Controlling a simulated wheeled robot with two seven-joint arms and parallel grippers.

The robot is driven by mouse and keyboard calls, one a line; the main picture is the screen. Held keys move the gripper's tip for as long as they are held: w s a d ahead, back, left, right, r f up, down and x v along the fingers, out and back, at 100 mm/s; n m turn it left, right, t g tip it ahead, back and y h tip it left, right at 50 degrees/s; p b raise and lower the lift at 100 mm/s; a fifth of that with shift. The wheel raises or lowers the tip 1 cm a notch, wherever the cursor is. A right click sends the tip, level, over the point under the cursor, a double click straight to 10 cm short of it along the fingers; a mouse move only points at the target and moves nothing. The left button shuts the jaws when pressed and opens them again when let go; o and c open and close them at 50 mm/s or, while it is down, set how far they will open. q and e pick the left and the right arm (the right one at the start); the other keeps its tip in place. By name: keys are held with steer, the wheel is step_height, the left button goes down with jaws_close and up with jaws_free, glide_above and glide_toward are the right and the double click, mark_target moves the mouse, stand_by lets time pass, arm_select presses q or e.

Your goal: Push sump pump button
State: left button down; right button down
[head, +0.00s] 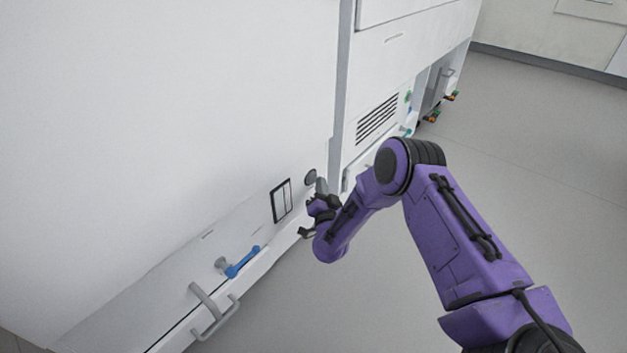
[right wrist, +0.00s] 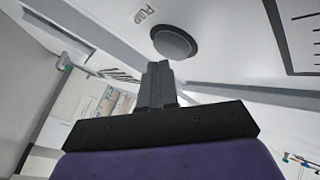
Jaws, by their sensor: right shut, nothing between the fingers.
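The sump pump button is a round, dark grey button (head: 310,177) low on the white machine's side panel in the head view. It shows large in the right wrist view (right wrist: 174,42), with the label "PUMP" beside it. My right gripper (head: 321,186) is shut and empty. In the right wrist view its closed fingertips (right wrist: 157,70) point at the button and sit just below it in the picture. I cannot tell whether they touch it. My left gripper is not in view.
A black-framed panel (head: 281,201) sits left of the button. A blue-handled valve (head: 243,262) and grey curved handles (head: 207,302) stick out further left. A slatted vent (head: 377,118) is on the right section. The grey floor (head: 350,310) is clear.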

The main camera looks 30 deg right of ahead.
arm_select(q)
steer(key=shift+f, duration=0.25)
arm_select(e)
steer(key=shift+w+a, duration=0.15)
steer(key=shift+w, duration=0.35)
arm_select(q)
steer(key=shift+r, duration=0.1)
arm_select(e)
steer(key=shift+s, duration=0.1)
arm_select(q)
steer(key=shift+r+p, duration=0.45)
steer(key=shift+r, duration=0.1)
arm_select(e)
steer(key=shift+s+d, duration=0.35)
steer(key=shift+s, duration=0.45)
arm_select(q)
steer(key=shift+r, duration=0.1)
arm_select(e)
steer(key=shift+s, duration=0.1)
